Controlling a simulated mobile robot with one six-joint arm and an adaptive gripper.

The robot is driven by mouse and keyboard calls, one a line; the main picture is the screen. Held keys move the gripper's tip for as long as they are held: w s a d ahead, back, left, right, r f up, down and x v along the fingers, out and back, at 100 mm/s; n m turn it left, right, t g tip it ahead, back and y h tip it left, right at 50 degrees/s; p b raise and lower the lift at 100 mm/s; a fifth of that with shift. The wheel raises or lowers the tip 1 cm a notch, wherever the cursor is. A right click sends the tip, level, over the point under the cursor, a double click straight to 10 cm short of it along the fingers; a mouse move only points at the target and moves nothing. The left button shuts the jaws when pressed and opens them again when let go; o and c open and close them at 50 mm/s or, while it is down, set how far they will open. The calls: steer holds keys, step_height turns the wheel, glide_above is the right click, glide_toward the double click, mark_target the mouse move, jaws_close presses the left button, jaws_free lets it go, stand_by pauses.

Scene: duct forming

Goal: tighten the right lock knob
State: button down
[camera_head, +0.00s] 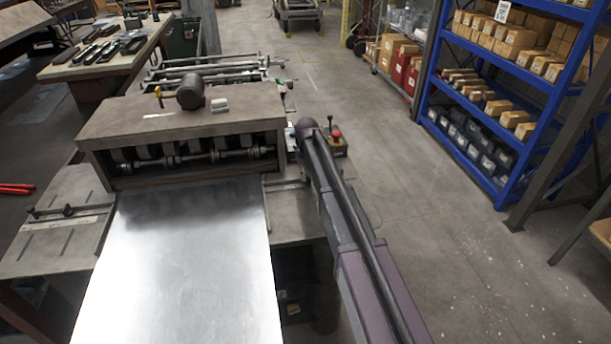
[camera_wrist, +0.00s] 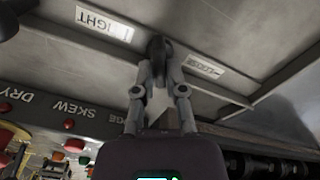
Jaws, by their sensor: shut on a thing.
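The right lock knob (camera_wrist: 157,46) is a dark rounded knob at the upper middle of the wrist view. It sits by a grey machine panel between two pale labels. The left label (camera_wrist: 103,23) is upside down and partly covered; the letters "IGHT" show. My gripper (camera_wrist: 159,68) has its two fingers closed around the knob, one on each side. In the head view, my arm reaches to the right end of the forming machine (camera_head: 180,115) and hides the knob and the fingertips.
A shiny metal sheet (camera_head: 185,260) lies at the machine's front. In the wrist view, coloured buttons (camera_wrist: 75,145) and a panel with "SKEW" and "DRY" lettering are at lower left. A blue shelf (camera_head: 470,105) with boxes stands at right. Floor between is clear.

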steer(key=m, duration=0.5)
steer(key=shift+d+m, duration=0.15)
steer(key=shift+m, duration=0.25)
steer(key=c, duration=0.7)
jaws_free()
steer(key=shift+n, duration=0.5)
